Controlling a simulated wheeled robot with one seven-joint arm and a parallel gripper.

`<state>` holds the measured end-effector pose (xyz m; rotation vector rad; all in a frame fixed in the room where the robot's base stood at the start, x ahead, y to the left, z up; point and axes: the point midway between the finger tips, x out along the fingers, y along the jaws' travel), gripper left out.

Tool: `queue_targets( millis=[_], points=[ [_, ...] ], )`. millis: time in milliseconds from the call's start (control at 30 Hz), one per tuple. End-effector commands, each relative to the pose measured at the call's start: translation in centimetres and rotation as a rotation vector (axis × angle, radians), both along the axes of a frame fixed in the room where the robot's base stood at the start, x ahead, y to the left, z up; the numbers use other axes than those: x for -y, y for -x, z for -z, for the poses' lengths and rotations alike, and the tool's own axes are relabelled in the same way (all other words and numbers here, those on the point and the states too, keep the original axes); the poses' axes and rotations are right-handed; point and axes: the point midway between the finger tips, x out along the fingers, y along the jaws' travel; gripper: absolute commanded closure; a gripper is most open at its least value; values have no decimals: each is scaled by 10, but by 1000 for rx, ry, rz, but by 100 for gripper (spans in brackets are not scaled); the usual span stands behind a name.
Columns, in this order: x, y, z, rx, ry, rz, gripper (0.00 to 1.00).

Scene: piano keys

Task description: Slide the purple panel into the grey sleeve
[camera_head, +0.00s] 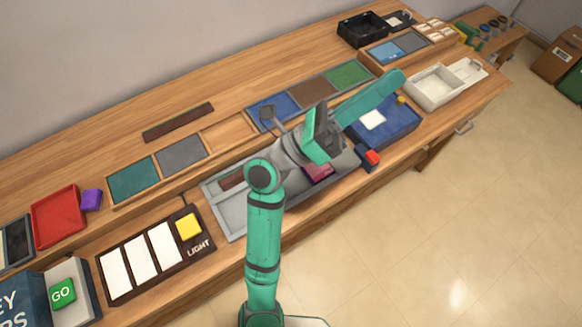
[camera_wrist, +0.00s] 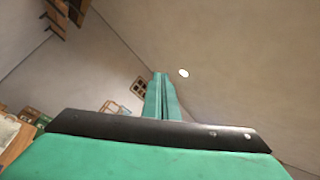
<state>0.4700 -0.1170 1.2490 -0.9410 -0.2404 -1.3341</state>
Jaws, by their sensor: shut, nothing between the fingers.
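My gripper (camera_head: 396,80) is raised over the right half of the bench, with its long green fingers pointing to the upper right. In the wrist view its fingers (camera_wrist: 160,78) lie together with nothing between them. A small purple block (camera_head: 91,200) stands beside the red tray at the left; I cannot tell whether it is the panel. A magenta piece (camera_head: 319,172) lies partly hidden below my gripper, in or by a long grey tray (camera_head: 232,218). I cannot make out a grey sleeve for certain; my arm covers part of that tray.
A panel with white keys (camera_head: 147,258) and a yellow button (camera_head: 188,226) is at the front left. A blue tray (camera_head: 396,132) and a red-topped block (camera_head: 371,158) are near my gripper. Coloured panels (camera_head: 133,180) line the back.

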Motion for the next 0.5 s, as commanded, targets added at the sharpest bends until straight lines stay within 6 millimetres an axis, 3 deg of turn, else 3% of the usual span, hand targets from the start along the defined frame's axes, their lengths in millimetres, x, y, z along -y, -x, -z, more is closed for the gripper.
queue_targets(
  millis=[267, 367, 500],
  points=[
    [-9, -28, 80, 70, -520, -141, 100],
    [-27, -36, 121, 68, -710, -183, 100],
    [-69, -42, 185, 39, -977, -225, 100]
  ],
)
